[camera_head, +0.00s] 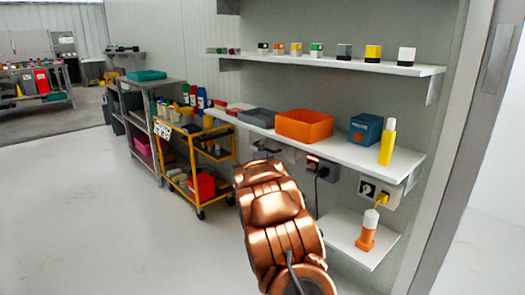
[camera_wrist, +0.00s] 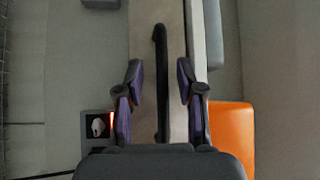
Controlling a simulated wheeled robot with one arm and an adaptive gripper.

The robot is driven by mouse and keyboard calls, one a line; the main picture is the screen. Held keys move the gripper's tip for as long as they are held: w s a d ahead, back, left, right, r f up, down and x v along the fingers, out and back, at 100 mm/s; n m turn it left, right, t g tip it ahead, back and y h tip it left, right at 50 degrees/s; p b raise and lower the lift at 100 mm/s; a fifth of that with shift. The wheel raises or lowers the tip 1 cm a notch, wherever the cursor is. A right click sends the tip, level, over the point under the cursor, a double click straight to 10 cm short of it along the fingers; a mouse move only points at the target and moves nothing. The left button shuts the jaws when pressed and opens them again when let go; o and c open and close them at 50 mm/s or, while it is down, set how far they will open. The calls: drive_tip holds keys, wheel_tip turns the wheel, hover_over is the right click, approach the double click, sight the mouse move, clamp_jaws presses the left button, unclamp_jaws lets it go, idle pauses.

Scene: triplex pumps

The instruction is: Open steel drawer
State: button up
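In the wrist view, a long black handle (camera_wrist: 161,80) runs along a pale beige-grey front (camera_wrist: 143,35), which I take to be the drawer's face. My gripper (camera_wrist: 159,85) is open, with one finger on each side of the handle. Neither finger visibly touches it. In the head view my copper-coloured arm reaches toward the underside of the middle shelf. The drawer front is mostly hidden there, and a small dark part (camera_head: 264,148) shows just beyond the arm.
The middle shelf (camera_head: 375,160) carries an orange bin (camera_head: 304,125), a blue box (camera_head: 365,129) and a yellow bottle (camera_head: 387,142). Wall sockets (camera_head: 378,194) and an orange-and-white bottle (camera_head: 367,231) on a low shelf lie to the right. A yellow cart (camera_head: 192,178) stands left. The floor at left is clear.

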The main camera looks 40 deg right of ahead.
drive_tip(key=shift+w+d+r, duration=0.15)
drive_tip(key=shift+w, duration=0.05)
clamp_jaws()
idle(0.3)
idle(0.4)
